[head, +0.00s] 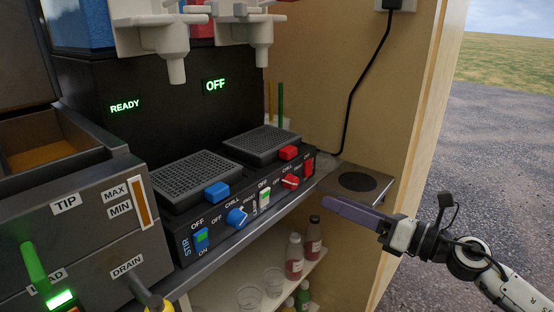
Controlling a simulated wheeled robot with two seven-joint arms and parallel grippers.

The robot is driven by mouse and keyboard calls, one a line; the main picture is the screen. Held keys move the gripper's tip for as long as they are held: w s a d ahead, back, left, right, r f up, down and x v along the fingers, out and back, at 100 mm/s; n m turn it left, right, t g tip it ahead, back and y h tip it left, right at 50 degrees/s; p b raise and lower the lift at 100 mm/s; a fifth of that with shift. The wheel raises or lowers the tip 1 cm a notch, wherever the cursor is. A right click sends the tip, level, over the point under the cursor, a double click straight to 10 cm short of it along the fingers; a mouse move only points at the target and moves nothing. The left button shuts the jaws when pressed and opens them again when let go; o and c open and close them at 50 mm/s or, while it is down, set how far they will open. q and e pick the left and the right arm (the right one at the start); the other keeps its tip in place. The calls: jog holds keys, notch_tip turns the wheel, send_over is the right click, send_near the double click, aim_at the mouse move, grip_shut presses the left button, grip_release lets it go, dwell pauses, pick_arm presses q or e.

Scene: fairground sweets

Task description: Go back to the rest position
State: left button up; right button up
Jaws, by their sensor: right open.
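My right gripper (335,207) comes in from the lower right, with its long purple-grey fingers pointing left. It is open, though the gap between the fingers is hard to see from this angle. No separate object shows between the fingers. It is in front of the small corner shelf with a dark round pad (357,181), and appears apart from the machine. My left gripper is out of view.
A slush machine with a control panel (240,215) and drip grates (190,178) fills the middle. A grey machine with a green lever (35,268) is at left. Bottles (294,256) and clear cups (273,281) stand on the shelf below. Open ground lies right of the wooden wall (350,90).

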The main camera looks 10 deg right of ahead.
jog(key=s+a+f+m+t+h+p, duration=0.1)
jog(key=s+f+m+h+p, duration=0.3)
jog(key=f+m, duration=0.55)
jog(key=s+a+f+m+h+p, duration=0.1)
jog(key=s+f+m+h+p, duration=0.3)
jog(key=m, duration=1)
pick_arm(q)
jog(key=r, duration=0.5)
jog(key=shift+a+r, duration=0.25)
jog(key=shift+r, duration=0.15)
pick_arm(e)
jog(key=s+a+f+m+g, duration=0.3)
jog(key=s+f+m, duration=0.3)
jog(key=s, duration=0.3)
jog(key=s+a+f+m+g, duration=0.3)
jog(key=s+f+m, duration=0.3)
jog(key=s+f, duration=0.2)
jog(key=shift+s+a+g, duration=0.3)
jog(key=shift+s+a, duration=0.5)
jog(key=shift+s, duration=0.05)
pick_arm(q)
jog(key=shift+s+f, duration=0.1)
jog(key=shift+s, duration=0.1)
